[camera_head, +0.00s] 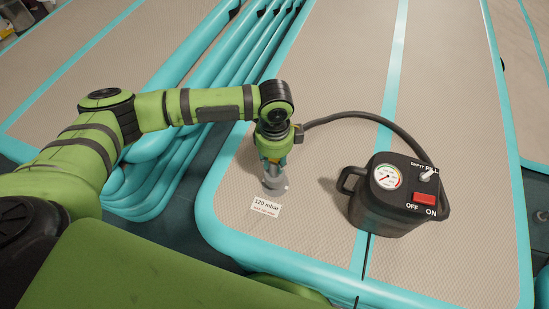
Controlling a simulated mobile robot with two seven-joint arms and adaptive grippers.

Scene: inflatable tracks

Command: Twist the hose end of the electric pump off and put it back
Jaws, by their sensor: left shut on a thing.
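The black electric pump (385,215) stands on the beige track, right of centre, with a round gauge (386,177), a red switch (424,198) and a small lever. Its dark hose (375,119) arches from behind the pump over to the left. The hose end (299,133) meets my left gripper (273,184), whose wrist and fingers hide most of it. My left gripper points down, low over the track, and is shut on the hose end. What lies under the fingertips is hidden. My right gripper is out of view.
A white label reading 120 mbar (265,206) lies just in front of the left gripper. The track (450,100) has raised turquoise edges. Folded turquoise tubes (207,75) lie to the left. The track behind the pump is clear.

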